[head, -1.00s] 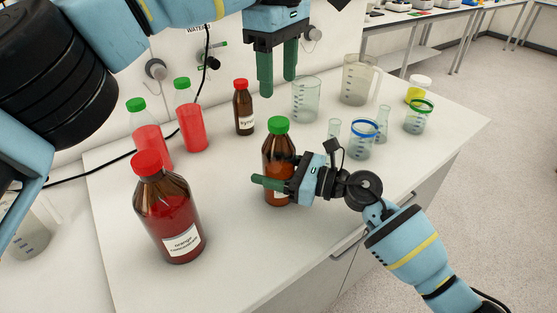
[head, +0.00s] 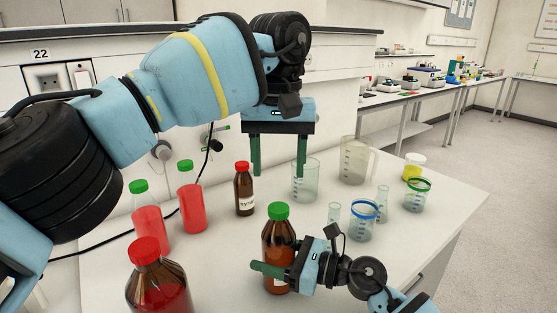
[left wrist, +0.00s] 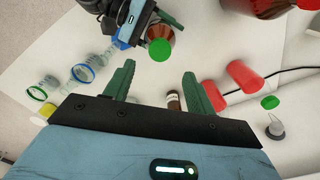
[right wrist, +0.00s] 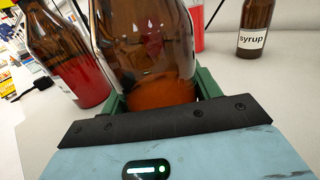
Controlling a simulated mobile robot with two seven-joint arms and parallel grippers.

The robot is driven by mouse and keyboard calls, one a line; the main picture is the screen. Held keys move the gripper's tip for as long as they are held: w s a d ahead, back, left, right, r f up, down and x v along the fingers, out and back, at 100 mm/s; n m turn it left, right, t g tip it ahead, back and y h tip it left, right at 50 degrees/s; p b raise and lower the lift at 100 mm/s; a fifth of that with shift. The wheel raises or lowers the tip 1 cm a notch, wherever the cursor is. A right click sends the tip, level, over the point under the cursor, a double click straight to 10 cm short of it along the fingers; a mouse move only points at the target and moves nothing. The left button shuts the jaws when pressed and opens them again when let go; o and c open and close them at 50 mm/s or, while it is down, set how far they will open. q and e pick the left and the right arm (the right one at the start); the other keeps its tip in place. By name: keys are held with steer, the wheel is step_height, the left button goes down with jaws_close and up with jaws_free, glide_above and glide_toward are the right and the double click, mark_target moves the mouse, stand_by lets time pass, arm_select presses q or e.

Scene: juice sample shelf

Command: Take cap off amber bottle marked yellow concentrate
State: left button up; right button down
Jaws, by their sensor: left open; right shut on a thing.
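The amber bottle (head: 278,250) with a green cap (head: 279,211) stands upright on the white table, its cap on. Its label is mostly hidden, so I cannot read it. My right gripper (head: 270,270) is shut around its lower body; the bottle's amber glass and orange-brown liquid fill the right wrist view (right wrist: 150,60). My left gripper (head: 279,172) is open and empty, pointing down, above and behind the bottle in the head view. In the left wrist view the green cap (left wrist: 160,49) lies just beyond the open fingertips, apart from them.
A large amber bottle with red cap (head: 146,252) stands at front left. Two red-liquid bottles with green caps (head: 150,222) and a small syrup bottle (head: 244,190) stand behind. Beakers (head: 355,160), flasks and a yellow jar (head: 412,168) occupy the right side.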

mark_target(279, 207)
arm_select(q)
steer(key=shift+m, duration=0.5)
steer(key=shift+f, duration=0.1)
steer(key=shift+f, duration=3.9)
